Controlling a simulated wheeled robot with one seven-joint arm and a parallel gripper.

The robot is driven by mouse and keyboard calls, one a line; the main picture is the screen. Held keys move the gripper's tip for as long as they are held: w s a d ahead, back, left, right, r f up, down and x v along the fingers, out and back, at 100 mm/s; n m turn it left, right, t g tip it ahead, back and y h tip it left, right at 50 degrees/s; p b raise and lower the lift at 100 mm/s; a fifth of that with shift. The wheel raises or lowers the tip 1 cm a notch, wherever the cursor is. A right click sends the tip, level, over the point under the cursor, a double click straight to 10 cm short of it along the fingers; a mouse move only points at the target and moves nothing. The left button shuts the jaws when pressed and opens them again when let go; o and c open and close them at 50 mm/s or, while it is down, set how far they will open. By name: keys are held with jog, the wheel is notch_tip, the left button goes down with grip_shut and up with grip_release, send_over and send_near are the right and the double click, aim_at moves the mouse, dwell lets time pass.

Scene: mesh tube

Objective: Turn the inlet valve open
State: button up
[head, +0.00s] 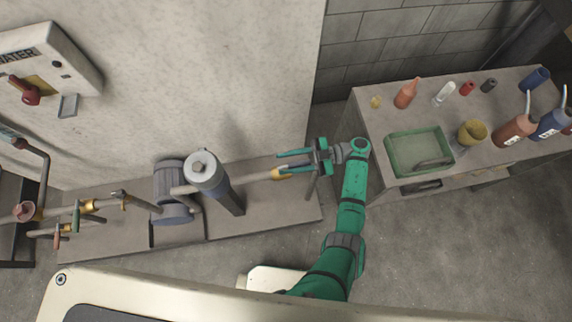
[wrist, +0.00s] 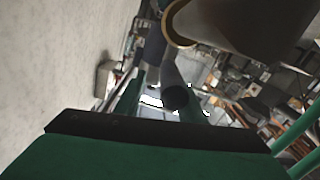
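No label marks the inlet valve, so I cannot tell which fitting it is. In the head view, a pipe with a brass fitting (head: 280,174) runs right from the pump's grey cylinder (head: 208,173). Contact with the fitting cannot be told. In the wrist view, a brass-ringed pipe (wrist: 235,25) crosses above my green fingers; nothing is clearly held.
A water control box (head: 45,68) with a red switch is on the wall. The floor in front of the bench is clear.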

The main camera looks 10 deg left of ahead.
jog(key=s+d+r, duration=0.1)
jog(key=s+r, duration=0.9)
jog(key=s, duration=0.4)
dwell(1.0)
jog(key=shift+w, duration=0.1)
dwell(0.4)
